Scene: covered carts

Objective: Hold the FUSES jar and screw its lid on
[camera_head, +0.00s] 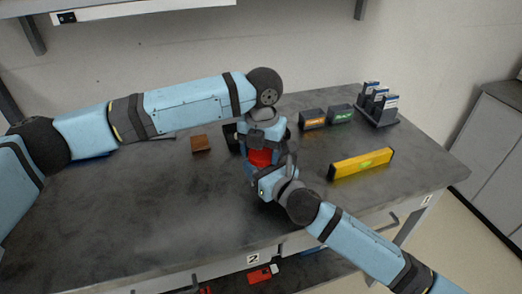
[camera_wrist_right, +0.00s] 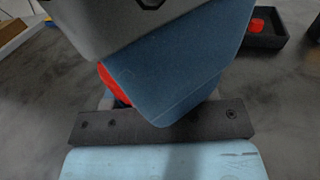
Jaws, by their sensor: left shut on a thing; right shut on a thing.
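A red piece (camera_head: 259,157), which looks like the jar's lid, shows between my two grippers over the grey bench. My left gripper (camera_head: 258,165) points down from above and is shut on it. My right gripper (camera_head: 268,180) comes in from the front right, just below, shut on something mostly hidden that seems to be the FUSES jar. No jar label is readable there. In the right wrist view, part of the red piece (camera_wrist_right: 112,84) shows behind a large blue finger, which hides most of it. The join between lid and jar is hidden.
A black tray (camera_wrist_right: 285,40) with a red item (camera_wrist_right: 258,25) lies in the right wrist view. On the bench (camera_head: 130,215) are a brown block (camera_head: 201,143), dark labelled boxes (camera_head: 312,119), a yellow level (camera_head: 361,164) and a rack (camera_head: 378,120). The bench's front left is clear.

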